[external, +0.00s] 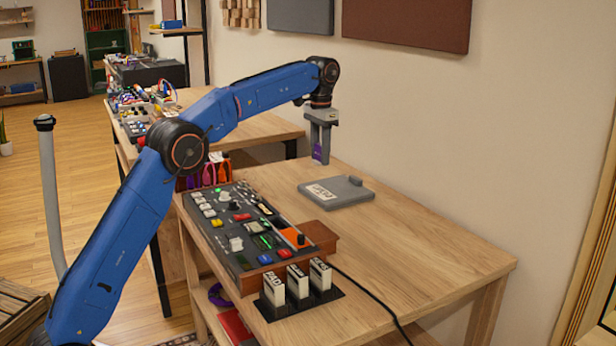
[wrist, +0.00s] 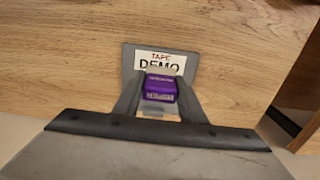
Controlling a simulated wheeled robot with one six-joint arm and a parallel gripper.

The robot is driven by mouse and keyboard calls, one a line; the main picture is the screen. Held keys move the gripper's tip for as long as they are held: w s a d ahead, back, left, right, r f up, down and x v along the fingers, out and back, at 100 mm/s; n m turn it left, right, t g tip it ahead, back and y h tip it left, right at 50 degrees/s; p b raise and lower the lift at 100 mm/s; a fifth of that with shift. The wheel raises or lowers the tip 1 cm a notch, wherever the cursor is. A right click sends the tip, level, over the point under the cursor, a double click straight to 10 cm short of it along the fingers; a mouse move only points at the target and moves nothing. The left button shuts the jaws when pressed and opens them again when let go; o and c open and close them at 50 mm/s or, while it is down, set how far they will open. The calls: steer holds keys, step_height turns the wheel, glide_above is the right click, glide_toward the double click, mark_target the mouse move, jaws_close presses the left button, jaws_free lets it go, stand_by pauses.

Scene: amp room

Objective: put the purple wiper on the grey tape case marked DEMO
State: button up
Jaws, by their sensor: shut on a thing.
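My gripper (external: 320,155) points down at the far part of the wooden table and is shut on the purple wiper (wrist: 160,88). The wiper also shows as a small purple patch between the fingers in the external view (external: 317,153). The grey tape case (external: 351,194) lies flat on the table, with a white label. In the wrist view the case (wrist: 129,58) shows behind the wiper, and its label reads TAPE DEMO. The wiper is held above table height, apart from the case in the external view. My gripper and the wiper hide much of the case in the wrist view.
A control panel (external: 246,225) with coloured buttons stands at the table's left. Several labelled upright cases (external: 296,283) stand in a black holder at the front. A black cable (external: 372,295) runs over the front edge. The table's right side (external: 440,250) is clear.

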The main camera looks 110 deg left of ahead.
mark_target(320, 192)
steer(key=shift+f, duration=4.75)
steer(key=shift+f, duration=0.1)
steer(key=o, duration=1.1)
step_height(320, 192, up, 11)
steer(key=shift+f, duration=0.1)
steer(key=shift+r, duration=0.75)
